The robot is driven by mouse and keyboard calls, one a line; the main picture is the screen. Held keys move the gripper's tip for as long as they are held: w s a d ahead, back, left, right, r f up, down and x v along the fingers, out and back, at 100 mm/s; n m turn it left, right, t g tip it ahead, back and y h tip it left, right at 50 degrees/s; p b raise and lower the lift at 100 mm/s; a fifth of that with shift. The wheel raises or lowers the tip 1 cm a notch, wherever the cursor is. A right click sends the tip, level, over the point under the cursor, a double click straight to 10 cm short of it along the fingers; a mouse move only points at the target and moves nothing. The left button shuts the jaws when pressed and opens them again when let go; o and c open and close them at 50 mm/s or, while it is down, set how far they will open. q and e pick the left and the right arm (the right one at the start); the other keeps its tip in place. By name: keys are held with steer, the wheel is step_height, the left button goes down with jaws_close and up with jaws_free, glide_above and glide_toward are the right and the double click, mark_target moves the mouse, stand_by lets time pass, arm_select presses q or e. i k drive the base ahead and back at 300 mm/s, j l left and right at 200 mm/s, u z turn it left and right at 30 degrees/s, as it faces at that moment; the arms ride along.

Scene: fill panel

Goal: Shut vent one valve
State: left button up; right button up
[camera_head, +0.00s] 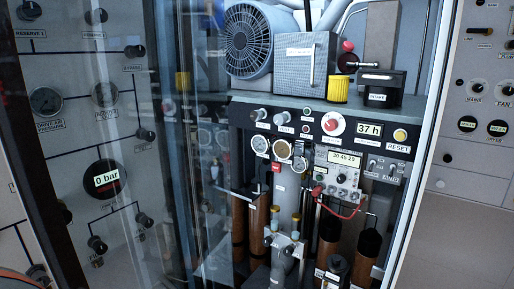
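A grey fill panel (62,140) stands at the left with black knobs joined by dark lines. The knob labels in its lower part are too small to read, so I cannot tell which is the vent one valve. Two black knobs there, a lower left one (97,245) and a lower right one (144,220), sit below a round gauge (104,179) reading 0 bar. Higher up are a drive air pressure gauge (46,101), a bypass knob (134,51) and a reserve 1 knob (29,10). Neither of my grippers is in view.
A compressor cabinet with a glass front stands in the middle, its fan motor (247,40) on top and a 37 h counter (369,129) below. Another switch panel (490,90) is at the right. A reddish curved edge (14,279) shows at the bottom left.

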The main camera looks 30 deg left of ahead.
mark_target(255, 116)
steer(key=i+l+u, duration=0.3)
steer(key=l+u, duration=0.25)
steer(key=i+l+u, duration=0.15)
steer(key=l+u, duration=0.15)
steer(key=i+l+u, duration=0.1)
steer(key=l+u, duration=0.45)
steer(key=l, duration=0.15)
steer(key=i, duration=0.05)
